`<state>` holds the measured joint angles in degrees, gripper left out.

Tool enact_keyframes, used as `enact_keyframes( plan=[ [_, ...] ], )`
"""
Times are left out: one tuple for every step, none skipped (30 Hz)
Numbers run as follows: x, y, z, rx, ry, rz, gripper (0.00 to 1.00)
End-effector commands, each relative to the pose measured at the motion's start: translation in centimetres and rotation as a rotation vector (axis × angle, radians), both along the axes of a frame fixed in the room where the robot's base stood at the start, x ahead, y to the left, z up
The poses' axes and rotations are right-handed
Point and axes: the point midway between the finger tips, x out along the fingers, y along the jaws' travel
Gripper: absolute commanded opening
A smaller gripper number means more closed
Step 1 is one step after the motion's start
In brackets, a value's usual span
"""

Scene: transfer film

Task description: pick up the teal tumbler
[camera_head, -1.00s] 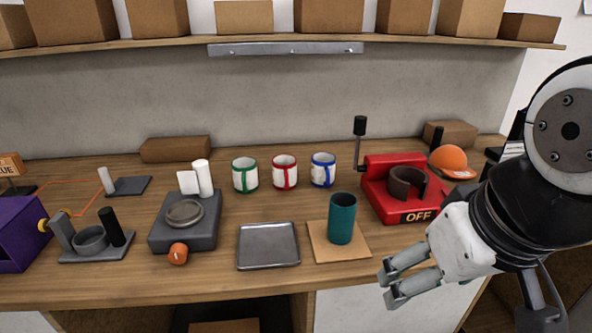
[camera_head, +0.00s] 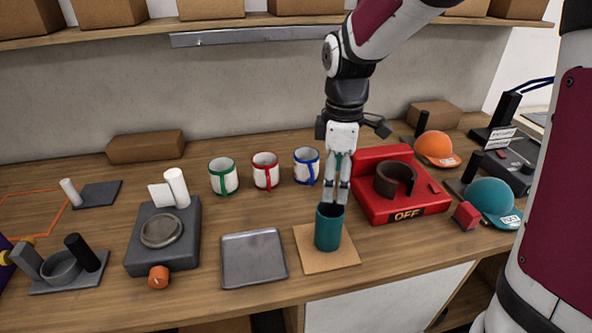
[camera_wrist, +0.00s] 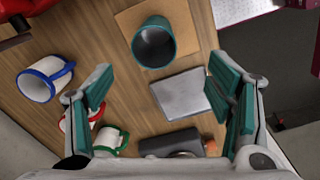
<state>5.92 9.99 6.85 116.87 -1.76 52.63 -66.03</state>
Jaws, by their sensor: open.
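The teal tumbler (camera_head: 328,231) stands upright on a square brown mat (camera_head: 345,258) near the front of the table. In the wrist view the tumbler (camera_wrist: 154,46) shows its open mouth and looks empty. My gripper (camera_head: 336,196) points down just above and behind the tumbler in the head view. In the wrist view my gripper's (camera_wrist: 168,105) two teal-padded fingers are spread wide with nothing between them. The tumbler lies beyond the fingertips in that view. The head view does not show clearly whether the fingertips touch the rim.
A red press (camera_head: 395,206) marked OFF stands close to the right. A grey tray (camera_head: 253,273) lies left of the mat. Green, red (camera_head: 265,171) and blue mugs stand behind. A dark device (camera_head: 165,238) stands further left. Orange (camera_head: 436,148) and teal caps sit at the right.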

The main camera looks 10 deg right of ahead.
Motion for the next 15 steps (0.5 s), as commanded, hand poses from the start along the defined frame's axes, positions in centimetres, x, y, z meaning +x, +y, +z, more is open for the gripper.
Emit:
enact_keyframes(
  plan=[
    [0.2,0.0,-0.3,0.002,0.008,0.018,0.74],
    [0.3,0.0,-0.4,0.003,0.01,0.027,0.74],
    [0.4,0.0,-0.6,0.003,0.012,0.034,0.74],
    [0.4,0.0,-0.9,0.004,0.013,0.038,0.74],
    [0.4,0.0,-1.2,0.004,0.013,0.04,0.74],
    [0.4,0.0,-1.7,0.004,0.016,0.041,0.74],
    [0.4,0.0,-2.2,0.004,0.016,0.04,0.74],
    [0.4,0.0,-2.7,0.004,0.016,0.04,0.74],
    [0.3,0.0,-3.5,0.004,0.016,0.04,0.74],
    [0.3,0.1,-4.1,0.005,0.018,0.039,0.74],
    [0.4,0.1,-4.7,0.004,0.017,0.039,0.74],
    [0.4,0.1,-5.5,0.004,0.017,0.039,0.74],
    [0.3,0.0,-6.0,0.004,0.017,0.039,0.74],
    [0.3,0.0,-6.5,0.004,0.017,0.039,0.74],
    [0.3,0.0,-7.2,0.004,0.016,0.039,0.74]
  ],
)
